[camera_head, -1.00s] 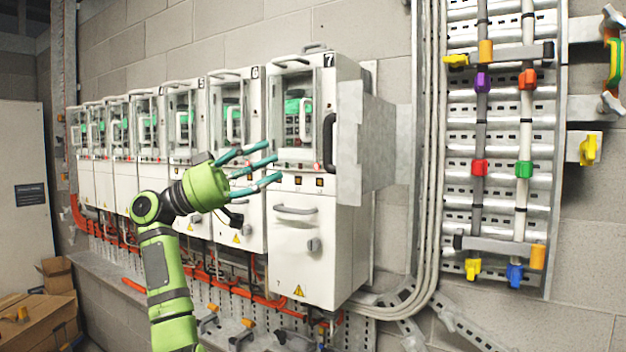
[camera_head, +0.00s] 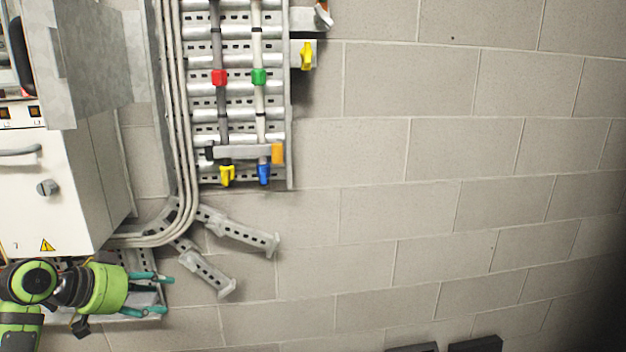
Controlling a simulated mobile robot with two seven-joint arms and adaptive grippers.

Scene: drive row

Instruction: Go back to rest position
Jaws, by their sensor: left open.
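My left gripper (camera_head: 157,293) is at the lower left of the head view, green with teal fingers. Its fingers are spread apart, point right and hold nothing. It is in front of the lower wall, below the white drive cabinet (camera_head: 60,185) numbered 7, of which only the right part shows at the left edge. My right gripper is not in view.
A metal cable rack (camera_head: 290,150) with coloured clamps hangs on the block wall (camera_head: 450,160). Grey cables (camera_head: 177,110) bend down beside it. Loose perforated rails (camera_head: 236,230) stick out below. Two dark objects (camera_head: 475,345) show at the bottom edge. The right side is bare wall.

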